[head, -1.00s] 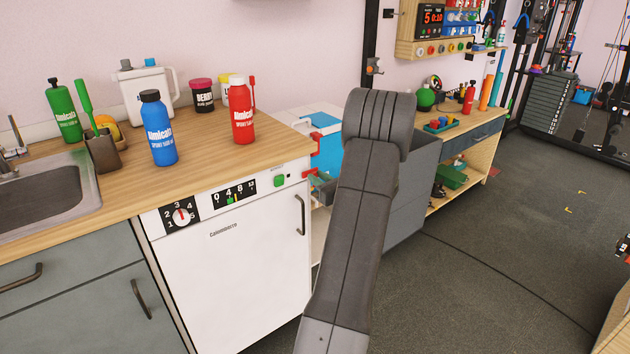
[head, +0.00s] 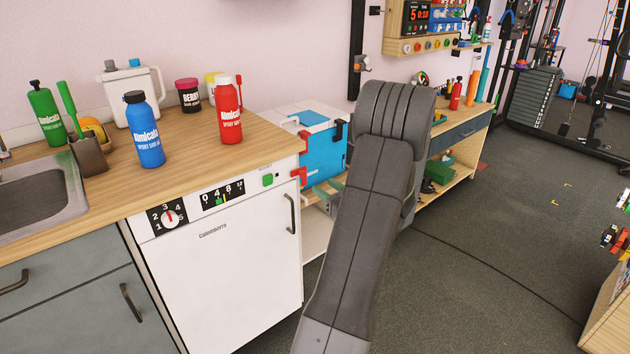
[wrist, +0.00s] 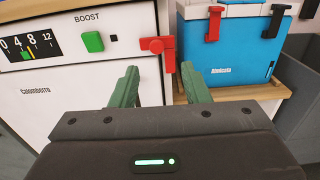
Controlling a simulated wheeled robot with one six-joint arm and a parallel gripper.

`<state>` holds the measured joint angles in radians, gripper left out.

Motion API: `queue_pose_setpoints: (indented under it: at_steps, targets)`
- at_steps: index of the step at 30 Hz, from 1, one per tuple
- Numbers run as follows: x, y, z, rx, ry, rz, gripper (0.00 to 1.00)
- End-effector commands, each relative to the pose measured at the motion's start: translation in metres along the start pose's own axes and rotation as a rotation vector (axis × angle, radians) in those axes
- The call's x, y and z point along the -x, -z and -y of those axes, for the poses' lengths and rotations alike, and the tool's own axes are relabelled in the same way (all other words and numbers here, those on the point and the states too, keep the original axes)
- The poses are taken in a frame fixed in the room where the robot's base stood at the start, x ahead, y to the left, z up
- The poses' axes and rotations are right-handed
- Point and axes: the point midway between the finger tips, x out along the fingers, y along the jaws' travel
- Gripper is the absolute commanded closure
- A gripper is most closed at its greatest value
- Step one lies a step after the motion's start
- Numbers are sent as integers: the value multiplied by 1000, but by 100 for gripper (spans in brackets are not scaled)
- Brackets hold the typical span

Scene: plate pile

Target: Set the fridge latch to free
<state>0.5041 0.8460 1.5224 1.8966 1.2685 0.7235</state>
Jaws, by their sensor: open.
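The white fridge front (head: 230,265) carries a red latch (head: 299,177) at its upper right edge. In the wrist view the red latch (wrist: 167,50) has a bar pointing left and a part running down along the edge. My gripper (wrist: 160,88) is open, its two green fingers apart and below the latch in that picture. Nothing is between the fingers, and I cannot tell whether either touches the latch. In the head view my arm hides most of the gripper.
A green BOOST button (wrist: 93,41) sits left of the latch. A blue cooler box (wrist: 235,60) with one red and one black clip stands to the right on a wooden shelf. Bottles (head: 145,130) stand on the counter. Open floor (head: 490,270) lies to the right.

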Motion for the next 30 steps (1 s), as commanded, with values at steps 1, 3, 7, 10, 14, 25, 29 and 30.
queue_pose_setpoints:
  at_steps: [1, 3, 7, 10, 14, 25, 29, 30]
  targets:
    - [12, 0, 1, 0, 4, -1, 58]
    - [26, -1, 1, 1, 4, 0, 58]
    - [44, -1, 1, 1, 2, 0, 58]
    - [52, 0, 1, 1, 2, 0, 58]
    - [56, 0, 0, 1, 0, -1, 58]
    - [51, 0, 0, 1, -1, 0, 58]
    - [37, 0, -1, 2, -4, 1, 58]
    - [31, 0, -1, 2, -4, 0, 58]
